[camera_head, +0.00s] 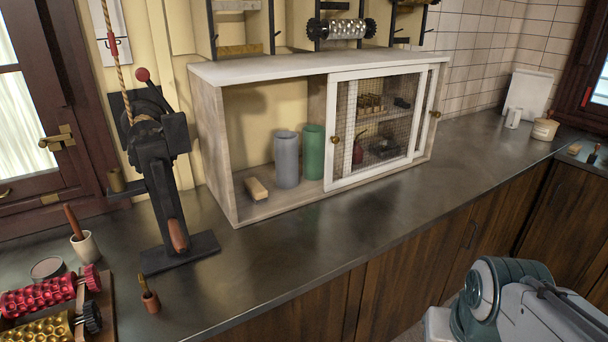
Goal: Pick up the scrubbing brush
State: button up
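A small light-wood block, which looks like the scrubbing brush (257,188), lies on the floor of the white-topped cabinet (213,150), in its open left part. Its bristles cannot be made out. It lies left of a grey cylinder (287,160) and a green cylinder (313,152), apart from both. Part of my arm shows at the lower right, well away from the cabinet. My gripper is not in view.
A mesh sliding door (380,125) covers the cabinet's right part. A dark lever press (160,175) stands to its left on the counter (310,235). The counter before the cabinet is clear.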

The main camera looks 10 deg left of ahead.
aim_at(256, 189)
jog(key=i, duration=0.7)
jog(key=u, duration=0.6)
jog(key=i, duration=0.5)
jog(key=u, duration=0.45)
